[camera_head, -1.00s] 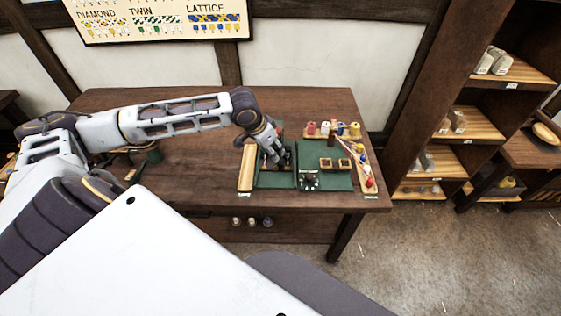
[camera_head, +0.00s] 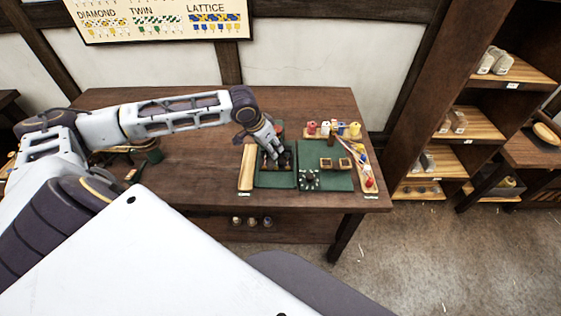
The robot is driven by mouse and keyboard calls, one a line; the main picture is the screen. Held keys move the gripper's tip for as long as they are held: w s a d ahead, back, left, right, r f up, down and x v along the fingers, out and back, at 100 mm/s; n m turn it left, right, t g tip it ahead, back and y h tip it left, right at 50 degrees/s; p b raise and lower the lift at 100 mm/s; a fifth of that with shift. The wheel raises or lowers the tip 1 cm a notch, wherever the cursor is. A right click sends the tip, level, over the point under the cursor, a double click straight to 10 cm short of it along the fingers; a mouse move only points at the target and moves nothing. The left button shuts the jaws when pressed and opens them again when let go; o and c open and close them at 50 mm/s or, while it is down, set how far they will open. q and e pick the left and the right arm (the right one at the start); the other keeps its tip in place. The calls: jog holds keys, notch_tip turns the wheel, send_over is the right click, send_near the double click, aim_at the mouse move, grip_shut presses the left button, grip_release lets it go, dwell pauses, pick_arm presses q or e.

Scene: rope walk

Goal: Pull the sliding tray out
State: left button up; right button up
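I cannot tell for sure which part is the sliding tray. A dark wooden front (camera_head: 290,229) under the table's front edge holds three small bobbins (camera_head: 251,221). On the tabletop, a green-lined work area (camera_head: 325,181) carries a small dark round piece with light marks (camera_head: 309,180) and two small square wooden boxes (camera_head: 335,163). My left arm reaches across the table from the left. My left gripper (camera_head: 280,161) points down over the left part of the green area, and its small dark fingers hide what lies beneath. My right gripper is not in view.
A pale wooden strip (camera_head: 247,168) borders the green area at left. Several coloured spools (camera_head: 333,129) stand behind it. A shelf unit (camera_head: 456,125) stands right of the table. The table's left middle is mostly clear.

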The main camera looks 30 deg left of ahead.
aim_at(282, 163)
pick_arm(q)
jog(key=shift+x, duration=6.1)
jog(key=shift+w, duration=0.1)
jog(key=shift+c, duration=0.5)
grip_shut()
